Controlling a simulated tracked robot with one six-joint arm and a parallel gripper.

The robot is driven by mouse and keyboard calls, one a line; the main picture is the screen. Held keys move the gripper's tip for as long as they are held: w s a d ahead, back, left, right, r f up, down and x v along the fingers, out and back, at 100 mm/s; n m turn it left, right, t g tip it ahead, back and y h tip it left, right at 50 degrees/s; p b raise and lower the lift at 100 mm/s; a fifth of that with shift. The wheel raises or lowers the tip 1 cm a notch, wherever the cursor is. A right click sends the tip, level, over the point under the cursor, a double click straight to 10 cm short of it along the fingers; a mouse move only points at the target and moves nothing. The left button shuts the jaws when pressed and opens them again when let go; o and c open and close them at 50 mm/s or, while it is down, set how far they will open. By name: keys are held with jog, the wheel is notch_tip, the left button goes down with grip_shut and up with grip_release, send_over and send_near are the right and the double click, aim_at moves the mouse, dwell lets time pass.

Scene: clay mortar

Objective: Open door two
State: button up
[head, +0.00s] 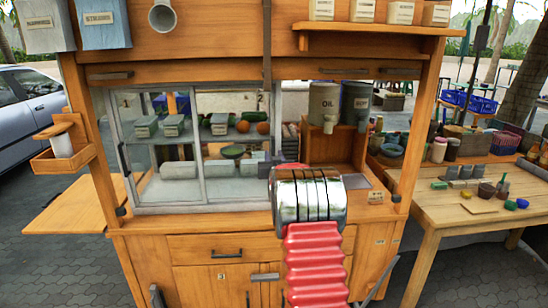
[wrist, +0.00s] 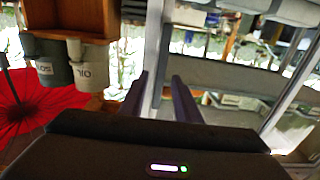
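A grey-framed glass case (head: 198,150) with sliding panes stands on the wooden stall's counter. A dark upright handle (head: 124,160) is on its left edge. Below the counter are wooden door and drawer fronts; one front (head: 205,286) carries a small label that looks like 3. My gripper (wrist: 160,82) shows two dark fingers apart and empty in the wrist view. A pale upright post (wrist: 157,55) shows between them, at a depth I cannot tell. In the head view my chrome and red arm hides much of the fronts and the gripper.
Grey OIL (head: 323,105) and darker (head: 356,103) canisters stand on a wooden shelf right of the case. They appear upside down in the wrist view. A wooden table (head: 465,200) with jars and bowls is at right. Side shelves stick out at left.

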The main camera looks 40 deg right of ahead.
jog(key=shift+c, duration=0.3)
grip_shut()
dwell(0.3)
